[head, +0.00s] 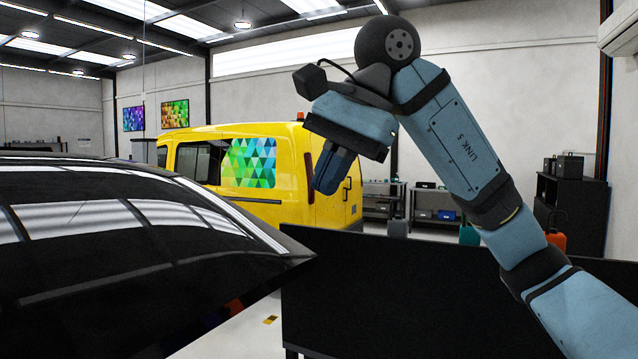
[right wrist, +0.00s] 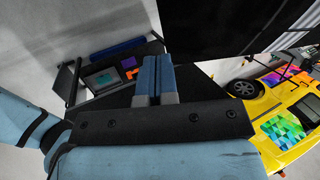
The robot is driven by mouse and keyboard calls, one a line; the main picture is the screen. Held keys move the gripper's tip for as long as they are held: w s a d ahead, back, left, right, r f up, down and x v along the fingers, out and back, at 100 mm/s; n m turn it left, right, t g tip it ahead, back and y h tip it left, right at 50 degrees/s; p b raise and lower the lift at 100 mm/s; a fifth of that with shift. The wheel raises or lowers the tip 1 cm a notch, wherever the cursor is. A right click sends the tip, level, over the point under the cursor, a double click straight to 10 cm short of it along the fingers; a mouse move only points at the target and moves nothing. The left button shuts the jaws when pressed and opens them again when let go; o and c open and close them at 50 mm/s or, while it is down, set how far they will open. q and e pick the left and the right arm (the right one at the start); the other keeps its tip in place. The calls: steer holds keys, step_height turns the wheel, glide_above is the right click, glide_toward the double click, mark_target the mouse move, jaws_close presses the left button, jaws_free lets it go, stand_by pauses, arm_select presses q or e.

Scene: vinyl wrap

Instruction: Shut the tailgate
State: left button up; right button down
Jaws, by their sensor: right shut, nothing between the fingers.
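A large glossy black car panel with dark glass, which looks like the raised tailgate (head: 110,240), fills the left of the head view. Its pointed corner ends near the middle of the picture. My right gripper (head: 328,183) is raised above and to the right of that corner, pointing down. Its fingers are shut and empty, with no visible contact with the panel. In the right wrist view the shut fingers (right wrist: 154,82) show in the middle. My left gripper is not in view. The rest of the car is hidden or out of view.
A black panel or bench (head: 430,300) stands at front right, below my right arm. A yellow van (head: 280,208) with patterned window film is behind. A bench with tools (right wrist: 105,78) shows in the wrist view. Shelves (head: 570,205) line the back right.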

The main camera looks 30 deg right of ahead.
mark_target(284, 273)
steer(key=p+x, duration=0.1)
steer(key=x, duration=1)
steer(key=shift+a+f, duration=0.15)
steer(key=shift+w+f, duration=0.1)
